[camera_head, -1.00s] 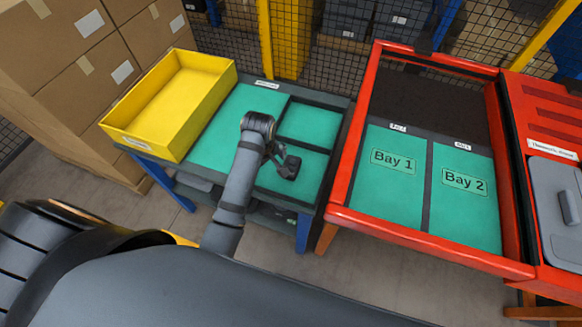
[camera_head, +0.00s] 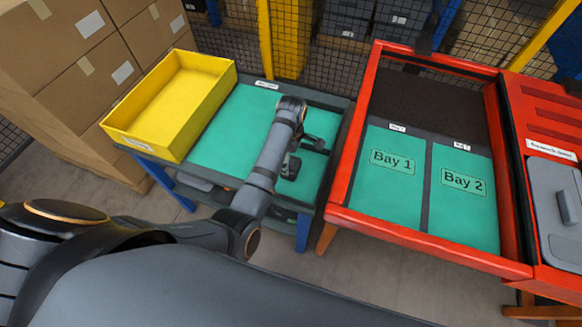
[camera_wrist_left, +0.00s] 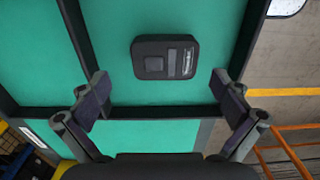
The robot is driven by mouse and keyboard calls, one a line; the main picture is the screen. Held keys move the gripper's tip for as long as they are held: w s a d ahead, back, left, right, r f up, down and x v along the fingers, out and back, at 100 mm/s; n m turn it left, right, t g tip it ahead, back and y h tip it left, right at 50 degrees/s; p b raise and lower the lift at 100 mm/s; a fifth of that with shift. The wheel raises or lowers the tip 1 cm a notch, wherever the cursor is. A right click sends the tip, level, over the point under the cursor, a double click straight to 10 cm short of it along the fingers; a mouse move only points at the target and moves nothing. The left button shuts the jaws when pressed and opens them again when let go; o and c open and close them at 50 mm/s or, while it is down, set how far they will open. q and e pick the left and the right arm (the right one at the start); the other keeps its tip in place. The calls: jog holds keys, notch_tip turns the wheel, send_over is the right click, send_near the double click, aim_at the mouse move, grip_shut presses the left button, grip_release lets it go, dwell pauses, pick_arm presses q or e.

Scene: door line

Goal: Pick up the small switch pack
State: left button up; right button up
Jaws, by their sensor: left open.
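The small switch pack (camera_wrist_left: 165,57) is a dark rounded box with a square button-like patch and a pale label. In the left wrist view it lies flat on green lining in a compartment with dark dividers. My left gripper (camera_wrist_left: 163,92) is open, its two fingers spread wider than the pack. The pack is ahead of the fingertips, between their lines, and nothing touches it. In the head view my left gripper (camera_head: 303,155) is over the right part of the green-lined table (camera_head: 228,125). I cannot make out the pack there. My right gripper is not in view.
A yellow bin (camera_head: 170,105) stands on the left of the table. To the right is a red-framed rack (camera_head: 350,150) with green Bay 1 (camera_head: 385,195) and Bay 2 (camera_head: 464,215), both empty. Cardboard boxes (camera_head: 75,80) are stacked at far left.

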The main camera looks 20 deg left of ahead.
aim_at(291, 166)
pick_arm(q)
jog(key=f, duration=0.5)
jog(key=shift+s+p, duration=0.35)
jog(key=shift+p, duration=0.05)
jog(key=shift+c, duration=0.4)
jog(key=c, duration=1)
jog(key=shift+r, duration=0.15)
jog(key=shift+c, duration=0.2)
